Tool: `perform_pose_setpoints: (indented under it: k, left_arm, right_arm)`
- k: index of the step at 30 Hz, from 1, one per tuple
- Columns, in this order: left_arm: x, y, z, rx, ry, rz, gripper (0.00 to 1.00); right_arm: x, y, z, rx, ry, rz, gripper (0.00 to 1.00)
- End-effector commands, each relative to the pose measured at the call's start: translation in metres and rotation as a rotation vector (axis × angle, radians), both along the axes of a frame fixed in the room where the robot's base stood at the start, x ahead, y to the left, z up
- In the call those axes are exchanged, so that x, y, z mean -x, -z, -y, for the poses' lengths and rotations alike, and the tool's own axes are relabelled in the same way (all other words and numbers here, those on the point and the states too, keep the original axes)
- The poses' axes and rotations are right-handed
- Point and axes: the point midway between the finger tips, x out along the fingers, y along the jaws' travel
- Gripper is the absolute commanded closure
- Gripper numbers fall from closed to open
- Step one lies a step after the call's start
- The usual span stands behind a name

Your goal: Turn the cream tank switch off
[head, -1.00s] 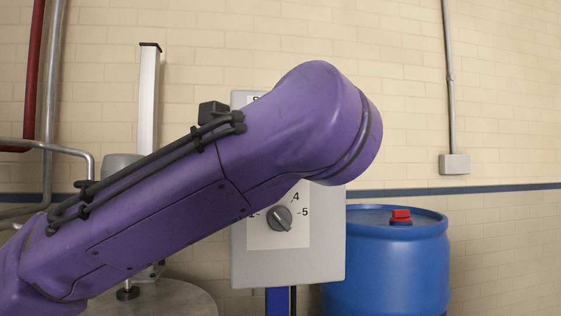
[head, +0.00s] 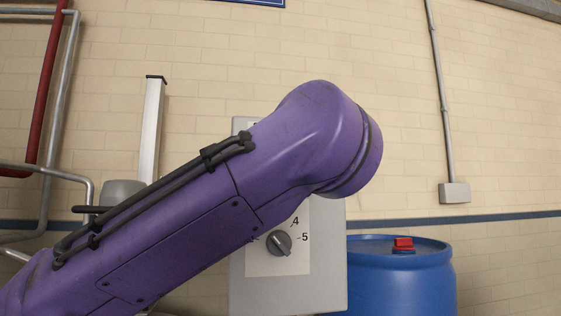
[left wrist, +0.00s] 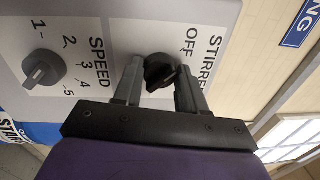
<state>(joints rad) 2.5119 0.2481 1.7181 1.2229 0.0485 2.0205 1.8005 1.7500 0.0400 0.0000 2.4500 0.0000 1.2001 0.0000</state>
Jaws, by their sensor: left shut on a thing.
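The grey control panel (head: 325,275) is mostly behind my purple left arm in the head view. In the left wrist view the panel (left wrist: 105,22) carries a black switch knob (left wrist: 158,73) beside the lettering "OFF" and "STIRRE", the rest cut off. My left gripper (left wrist: 160,70) is shut on this black knob, one finger on each side. The knob's exact pointing direction is hard to tell. The head view hides this knob and the gripper behind the arm. My right gripper is in neither view.
A dark grey speed dial (head: 279,243) with numbers sits lower on the panel; it also shows in the left wrist view (left wrist: 44,70). A blue drum (head: 400,280) with a red cap (head: 403,243) stands right of the panel. Pipes (head: 62,100) run along the wall at left.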

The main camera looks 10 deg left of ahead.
Motion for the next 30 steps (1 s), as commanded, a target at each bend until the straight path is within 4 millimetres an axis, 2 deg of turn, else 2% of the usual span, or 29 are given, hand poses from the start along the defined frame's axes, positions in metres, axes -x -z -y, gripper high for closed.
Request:
perform_pose_setpoints:
  k: [1, 2, 4, 14, 17, 24, 30]
  left_arm:
    - [0.0, 0.001, 0.001, 0.002, 0.001, -0.002, 0.9]
    - [0.0, 0.001, 0.001, 0.002, 0.001, -0.002, 0.56]
    - [0.0, 0.001, 0.001, 0.001, 0.001, -0.003, 0.34]
    - [0.003, 0.001, 0.002, 0.0, 0.0, 0.0, 0.34]
    - [0.017, 0.003, 0.008, -0.002, 0.001, 0.002, 0.34]
    - [0.07, 0.008, 0.03, -0.003, 0.001, 0.003, 0.34]
    - [0.094, 0.009, 0.04, -0.001, 0.0, 0.0, 0.34]
  right_arm:
    - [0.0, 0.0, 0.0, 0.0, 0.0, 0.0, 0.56]
    - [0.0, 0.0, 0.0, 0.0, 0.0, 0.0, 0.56]
    - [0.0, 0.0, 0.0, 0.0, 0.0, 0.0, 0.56]
    - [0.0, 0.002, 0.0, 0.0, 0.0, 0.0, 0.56]
    - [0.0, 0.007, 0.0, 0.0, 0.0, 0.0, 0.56]
    - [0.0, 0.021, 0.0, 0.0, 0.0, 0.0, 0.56]
    - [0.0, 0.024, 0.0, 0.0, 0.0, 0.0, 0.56]
